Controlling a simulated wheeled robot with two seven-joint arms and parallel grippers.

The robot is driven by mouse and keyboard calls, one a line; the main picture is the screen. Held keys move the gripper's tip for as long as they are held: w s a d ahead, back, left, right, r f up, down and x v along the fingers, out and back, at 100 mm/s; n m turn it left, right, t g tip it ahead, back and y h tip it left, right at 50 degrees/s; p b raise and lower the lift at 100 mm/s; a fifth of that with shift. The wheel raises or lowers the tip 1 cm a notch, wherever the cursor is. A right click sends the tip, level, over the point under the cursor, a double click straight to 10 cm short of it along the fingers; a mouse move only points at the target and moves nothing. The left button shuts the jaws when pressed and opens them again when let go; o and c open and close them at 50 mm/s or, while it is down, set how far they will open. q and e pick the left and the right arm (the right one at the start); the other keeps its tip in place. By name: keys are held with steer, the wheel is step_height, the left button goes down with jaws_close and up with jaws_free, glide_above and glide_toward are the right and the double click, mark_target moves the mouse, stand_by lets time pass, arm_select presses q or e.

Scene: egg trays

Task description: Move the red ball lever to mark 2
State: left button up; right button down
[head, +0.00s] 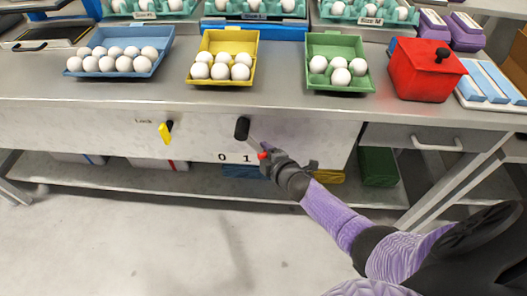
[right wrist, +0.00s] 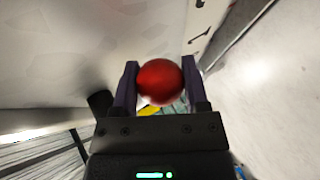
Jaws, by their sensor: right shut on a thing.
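The red ball (head: 262,156) of the lever shows in the head view on the front panel of the bench, below the countertop. The lever's dark pivot (head: 242,128) is up and left of the ball, so the lever slants down to the right. The marks "0" and "1" (head: 234,158) are printed left of the ball; any mark further right is hidden by my gripper. My right gripper (head: 268,157) is shut on the red ball. In the right wrist view the red ball (right wrist: 160,81) sits between the two fingers. My left gripper is not in view.
A yellow lock handle (head: 167,130) is on the panel left of the lever. A drawer with a handle (head: 436,144) is at the right. Blue, yellow and green trays of eggs and a red box (head: 424,72) stand on the countertop. The floor in front is clear.

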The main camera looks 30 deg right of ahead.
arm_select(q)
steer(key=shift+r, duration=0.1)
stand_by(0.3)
arm_select(e)
steer(key=c, duration=0.5)
jaws_free()
steer(key=shift+c, duration=0.2)
steer(key=shift+o, duration=0.9)
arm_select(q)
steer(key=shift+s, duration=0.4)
arm_select(e)
steer(key=shift+r, duration=0.1)
